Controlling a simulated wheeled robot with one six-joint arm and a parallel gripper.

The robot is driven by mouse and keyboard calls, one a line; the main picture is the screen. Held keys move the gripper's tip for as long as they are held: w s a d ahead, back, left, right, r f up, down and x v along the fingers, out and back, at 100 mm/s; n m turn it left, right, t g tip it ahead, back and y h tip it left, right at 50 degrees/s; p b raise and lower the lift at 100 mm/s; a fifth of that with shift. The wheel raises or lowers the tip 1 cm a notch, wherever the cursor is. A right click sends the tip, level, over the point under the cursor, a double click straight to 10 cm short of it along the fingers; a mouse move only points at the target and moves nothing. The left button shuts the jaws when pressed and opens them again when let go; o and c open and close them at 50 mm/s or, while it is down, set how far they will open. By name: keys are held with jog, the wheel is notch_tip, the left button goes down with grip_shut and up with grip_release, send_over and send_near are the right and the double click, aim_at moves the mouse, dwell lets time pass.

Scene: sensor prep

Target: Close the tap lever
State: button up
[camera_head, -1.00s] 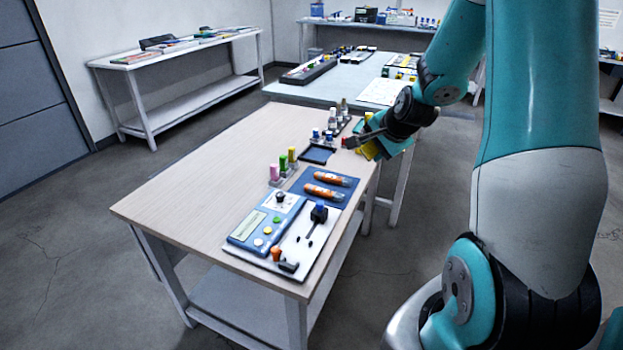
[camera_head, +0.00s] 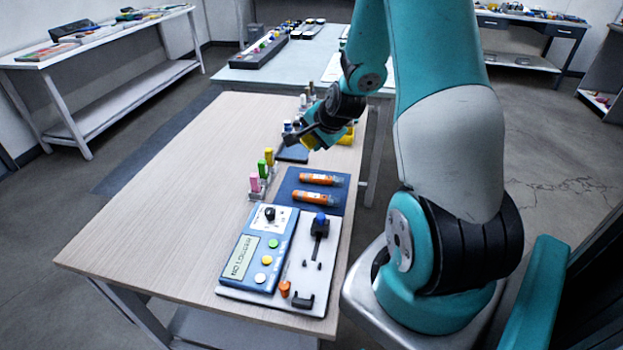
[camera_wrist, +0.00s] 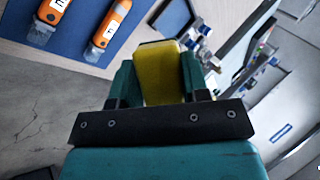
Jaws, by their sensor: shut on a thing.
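A white board (camera_head: 311,258) lies at the near end of the wooden table. On it stand a black fitting with a blue top (camera_head: 320,219), a small orange piece (camera_head: 284,289) and a dark bracket (camera_head: 303,302). The black fitting may be the tap; I cannot tell its lever or its position for sure. My gripper (camera_head: 307,139) is at the far right part of the table, well away from the board. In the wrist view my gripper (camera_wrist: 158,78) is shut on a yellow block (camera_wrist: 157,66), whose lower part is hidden.
A blue panel (camera_head: 244,262) with buttons lies beside the fitting. A blue mat (camera_head: 291,178) holds two orange tubes (camera_head: 317,179). Pink, green and yellow pegs (camera_head: 263,172) stand behind. The wooden table's (camera_head: 165,200) left half is clear.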

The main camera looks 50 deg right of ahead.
notch_tip(320, 180, down, 13)
jog(key=shift+s+f, duration=0.1)
jog(key=shift+f, duration=0.05)
jog(key=o, duration=0.6)
jog(key=shift+c, duration=0.2)
